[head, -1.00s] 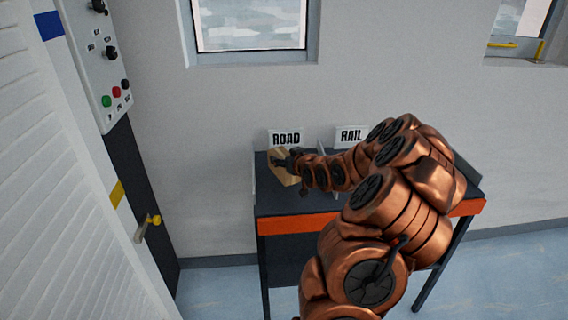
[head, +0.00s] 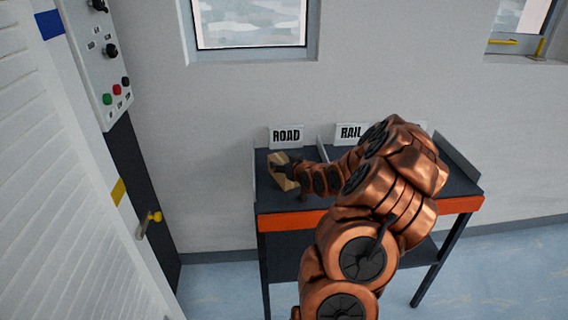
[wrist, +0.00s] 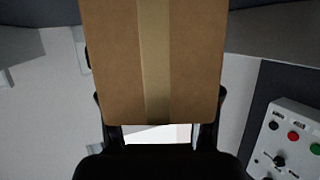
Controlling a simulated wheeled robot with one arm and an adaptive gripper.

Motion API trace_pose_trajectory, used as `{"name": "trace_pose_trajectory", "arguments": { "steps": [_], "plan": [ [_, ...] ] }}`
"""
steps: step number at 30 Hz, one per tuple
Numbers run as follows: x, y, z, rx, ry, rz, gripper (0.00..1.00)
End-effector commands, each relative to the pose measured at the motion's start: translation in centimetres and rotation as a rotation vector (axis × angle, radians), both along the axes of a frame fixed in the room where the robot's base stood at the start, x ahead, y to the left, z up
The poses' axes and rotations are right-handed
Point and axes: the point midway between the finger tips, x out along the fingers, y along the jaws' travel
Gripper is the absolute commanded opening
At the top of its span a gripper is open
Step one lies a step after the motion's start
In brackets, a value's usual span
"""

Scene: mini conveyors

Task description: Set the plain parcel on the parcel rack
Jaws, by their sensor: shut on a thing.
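The plain parcel is a brown cardboard box with a lighter tape strip. In the wrist view the parcel (wrist: 110,60) fills the top middle, between the fingers of my gripper (wrist: 160,112), which is shut on it. In the head view the parcel (head: 281,175) is at the left bay of the parcel rack (head: 300,219), below the ROAD sign, with my gripper (head: 286,170) at its right side. The rack is a dark table with an orange front edge. Whether the parcel touches the rack surface I cannot tell. My arm hides much of the rack's middle.
The ROAD sign (head: 286,136) and RAIL sign (head: 350,132) stand at the rack's back, with a thin divider (head: 323,148) between them. A third sign is mostly hidden behind my arm. A control panel (head: 105,60) and a white slatted door (head: 80,200) are at the left.

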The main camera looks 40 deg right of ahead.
Motion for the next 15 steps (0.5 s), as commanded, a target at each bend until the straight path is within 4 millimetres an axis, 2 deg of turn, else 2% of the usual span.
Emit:
{"name": "trace_pose_trajectory", "arguments": {
  "steps": [1,7,15],
  "plan": [
    [0.0,-0.01,-0.05,0.0,0.0,0.0,0.65],
    [0.0,0.0,-0.02,0.0,0.0,0.0,0.86],
    [0.0,0.02,-0.03,0.0,0.0,0.0,0.87]
  ]
}}
